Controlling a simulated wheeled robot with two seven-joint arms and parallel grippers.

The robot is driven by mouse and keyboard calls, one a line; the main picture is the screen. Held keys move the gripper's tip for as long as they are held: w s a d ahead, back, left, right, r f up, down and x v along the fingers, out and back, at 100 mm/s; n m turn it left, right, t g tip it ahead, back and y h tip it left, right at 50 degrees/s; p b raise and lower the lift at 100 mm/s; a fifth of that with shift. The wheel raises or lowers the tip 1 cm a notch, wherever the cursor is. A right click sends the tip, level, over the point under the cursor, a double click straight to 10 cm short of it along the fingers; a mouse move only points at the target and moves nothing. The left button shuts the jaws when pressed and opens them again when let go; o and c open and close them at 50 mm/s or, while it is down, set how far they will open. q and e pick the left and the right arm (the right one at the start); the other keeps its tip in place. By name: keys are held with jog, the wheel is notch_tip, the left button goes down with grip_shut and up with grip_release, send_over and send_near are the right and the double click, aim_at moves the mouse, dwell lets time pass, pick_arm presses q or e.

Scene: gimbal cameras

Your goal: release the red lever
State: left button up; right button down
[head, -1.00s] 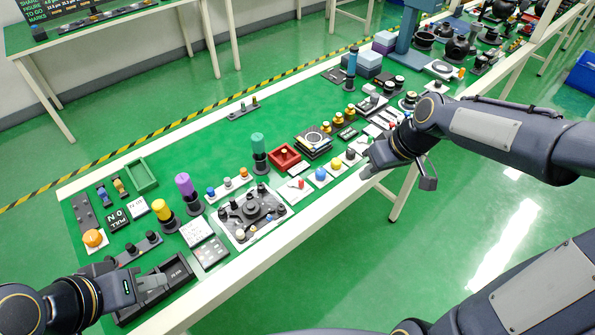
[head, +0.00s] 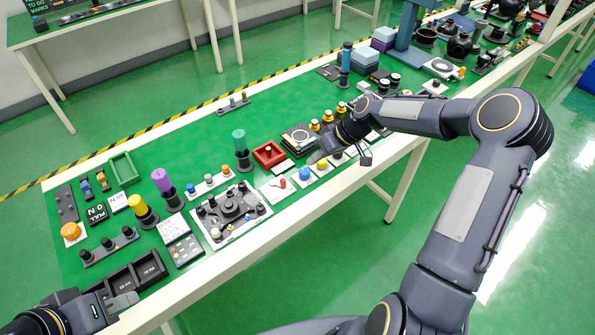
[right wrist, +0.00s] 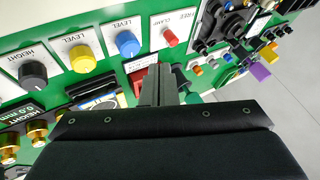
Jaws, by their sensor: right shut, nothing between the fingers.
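The red lever (head: 282,183) sits on a white plate near the table's front edge, left of the blue knob (head: 306,173). In the right wrist view the red lever (right wrist: 170,38) is at the top, on a plate marked FREE. My right gripper (head: 326,146) is over the panel, to the right of and beyond the lever in the head view. In the right wrist view my right gripper (right wrist: 158,88) is shut, empty and apart from the lever. My left gripper (head: 122,303) is at the lower left by the black trays; its jaw opening is unclear.
A yellow knob (right wrist: 82,57) and a black knob (right wrist: 33,74) line up beside the blue one. A red tray (head: 268,154) and a teal-topped post (head: 240,145) stand behind the lever. A black fixture plate (head: 232,212) lies to its left.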

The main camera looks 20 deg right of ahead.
jog(key=p+x, duration=0.2)
jog(key=x, duration=0.8)
jog(key=shift+s+a+m+b, duration=0.1)
jog(key=shift+s+m+b, duration=0.2)
jog(key=shift+m+b, duration=0.15)
